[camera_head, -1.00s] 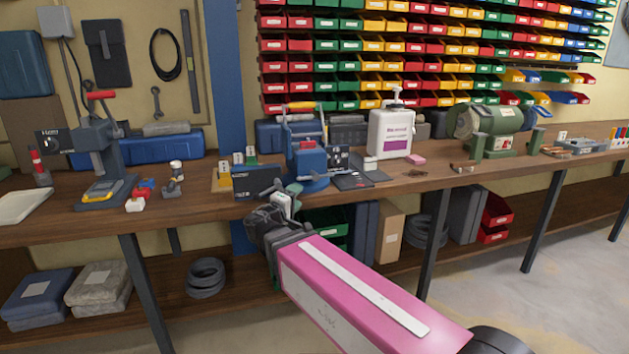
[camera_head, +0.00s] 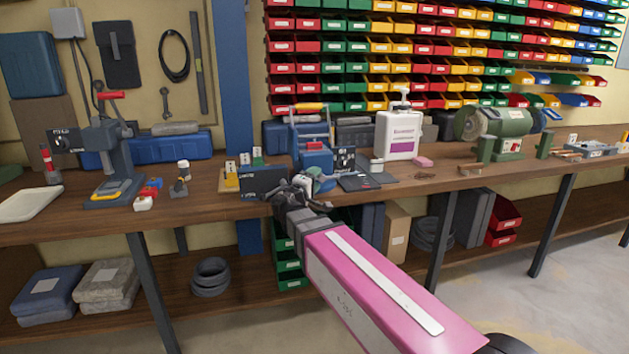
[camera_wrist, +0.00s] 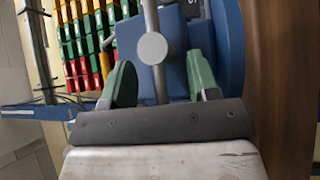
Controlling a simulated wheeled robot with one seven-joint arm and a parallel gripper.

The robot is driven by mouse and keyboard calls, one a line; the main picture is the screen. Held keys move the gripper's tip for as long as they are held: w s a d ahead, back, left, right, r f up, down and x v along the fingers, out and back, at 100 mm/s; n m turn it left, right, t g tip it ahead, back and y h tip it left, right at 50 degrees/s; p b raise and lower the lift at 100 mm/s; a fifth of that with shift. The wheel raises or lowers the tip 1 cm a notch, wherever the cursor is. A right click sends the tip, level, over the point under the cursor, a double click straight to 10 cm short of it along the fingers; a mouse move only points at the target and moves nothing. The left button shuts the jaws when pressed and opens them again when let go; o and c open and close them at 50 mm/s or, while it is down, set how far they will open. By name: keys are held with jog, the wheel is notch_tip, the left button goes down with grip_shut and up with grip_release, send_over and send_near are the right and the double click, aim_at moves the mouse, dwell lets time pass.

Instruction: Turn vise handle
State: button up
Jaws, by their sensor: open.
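The blue vise (camera_head: 316,160) stands near the front edge of the workbench. In the wrist view its blue body (camera_wrist: 226,40) fills the upper right. The grey vise handle (camera_wrist: 161,85) is a thin bar, with a round grey end (camera_wrist: 152,48) facing the camera. My gripper (camera_wrist: 160,64) is open, with one green finger on each side of the bar. I see gaps between fingers and bar, and cannot tell how deep the bar sits between them. In the head view my gripper (camera_head: 304,184) is at the vise's front and hides the handle.
A dark box (camera_head: 264,182) stands left of the vise. A dark flat plate (camera_head: 366,181) and a white pump bottle (camera_head: 399,135) are to its right. A green bench grinder (camera_head: 497,130) stands farther right. Green bins (camera_head: 289,264) sit under the bench.

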jog(key=shift+w+d, duration=0.1)
jog(key=shift+w, duration=0.05)
jog(key=c, duration=0.9)
jog(key=shift+r, duration=0.1)
